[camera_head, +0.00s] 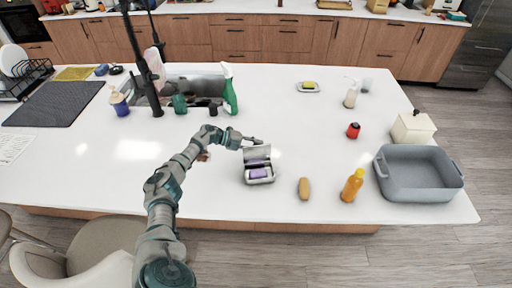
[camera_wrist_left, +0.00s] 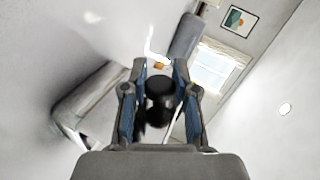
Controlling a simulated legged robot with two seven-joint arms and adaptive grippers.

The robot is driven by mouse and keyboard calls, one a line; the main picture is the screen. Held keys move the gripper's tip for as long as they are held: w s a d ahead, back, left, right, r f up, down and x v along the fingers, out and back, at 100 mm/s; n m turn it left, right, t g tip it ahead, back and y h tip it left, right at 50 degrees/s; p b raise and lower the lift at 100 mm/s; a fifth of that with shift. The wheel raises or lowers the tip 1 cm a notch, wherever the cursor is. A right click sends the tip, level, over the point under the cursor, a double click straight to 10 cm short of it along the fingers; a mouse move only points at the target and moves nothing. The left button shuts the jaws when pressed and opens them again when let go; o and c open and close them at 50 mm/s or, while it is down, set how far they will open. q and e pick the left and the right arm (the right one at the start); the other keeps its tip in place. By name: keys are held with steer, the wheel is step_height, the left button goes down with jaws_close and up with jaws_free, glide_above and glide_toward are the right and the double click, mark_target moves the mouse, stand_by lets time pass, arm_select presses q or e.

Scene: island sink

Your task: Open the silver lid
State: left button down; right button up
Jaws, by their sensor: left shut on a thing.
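A small silver box (camera_head: 260,179) stands on the white island with purple items inside. Its silver lid (camera_head: 257,153) is raised and stands up at the back of the box. My left gripper (camera_head: 252,142) is at the lid's top edge, coming in from behind and left, and is shut on it. In the left wrist view the two fingers (camera_wrist_left: 160,80) stand apart around a dark round part. A grey, box-like shape (camera_wrist_left: 90,103) is at left there; I cannot tell what it is. My right gripper is in neither view.
A brown oblong item (camera_head: 304,188) and an orange bottle (camera_head: 352,185) stand right of the box. A grey basin (camera_head: 420,193) is farther right. A green spray bottle (camera_head: 229,92) stands behind my arm near the sink. The counter front-left is clear.

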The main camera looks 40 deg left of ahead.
arm_select(q)
steer(key=shift+s+d+f, duration=0.15)
steer(key=shift+f, duration=0.2)
steer(key=c, duration=1)
jaws_free()
steer(key=shift+o, duration=0.6)
steer(key=shift+r, duration=0.15)
steer(key=v, duration=1.1)
steer(key=shift+a, duration=0.5)
steer(key=shift+r, duration=0.1)
